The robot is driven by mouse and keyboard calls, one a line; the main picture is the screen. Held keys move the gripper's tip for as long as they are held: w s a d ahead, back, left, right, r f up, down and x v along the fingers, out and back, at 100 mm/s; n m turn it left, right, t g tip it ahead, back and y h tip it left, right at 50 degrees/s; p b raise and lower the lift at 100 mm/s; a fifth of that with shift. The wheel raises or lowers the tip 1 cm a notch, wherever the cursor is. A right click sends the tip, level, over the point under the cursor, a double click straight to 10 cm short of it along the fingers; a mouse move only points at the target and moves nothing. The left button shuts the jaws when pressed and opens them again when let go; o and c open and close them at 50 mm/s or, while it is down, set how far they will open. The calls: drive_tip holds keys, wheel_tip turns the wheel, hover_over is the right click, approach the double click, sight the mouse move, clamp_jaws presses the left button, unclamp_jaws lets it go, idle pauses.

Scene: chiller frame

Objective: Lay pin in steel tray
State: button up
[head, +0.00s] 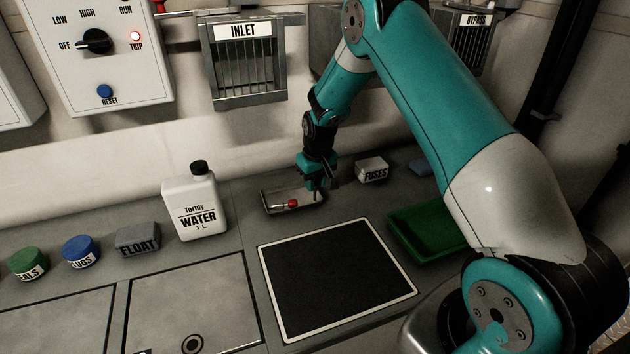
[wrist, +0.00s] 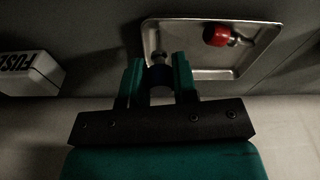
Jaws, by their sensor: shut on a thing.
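The steel tray (head: 268,211) is a shallow metal tray on the bench, also in the wrist view (wrist: 200,75). A red-headed pin (head: 292,203) with a metal shaft lies in it, and it also shows in the wrist view (wrist: 216,36). My gripper (head: 316,184) is over the tray's right end in the head view. In the wrist view my gripper (wrist: 159,75) is shut on a dark, bluish-headed pin (wrist: 159,76) with a grey metal end, held at the tray's near edge. Whether it touches the tray I cannot tell.
A fuses box (head: 371,170) stands right of the tray, with a green tray (head: 398,232) nearer. A white water bottle (head: 195,205) stands to the left. The black mat (head: 335,280) in front is bare. The inlet cage (head: 246,70) hangs on the wall behind.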

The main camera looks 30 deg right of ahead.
drive_tip(key=shift+f, duration=0.2)
drive_tip(key=o, duration=0.9)
drive_tip(key=shift+r, duration=0.15)
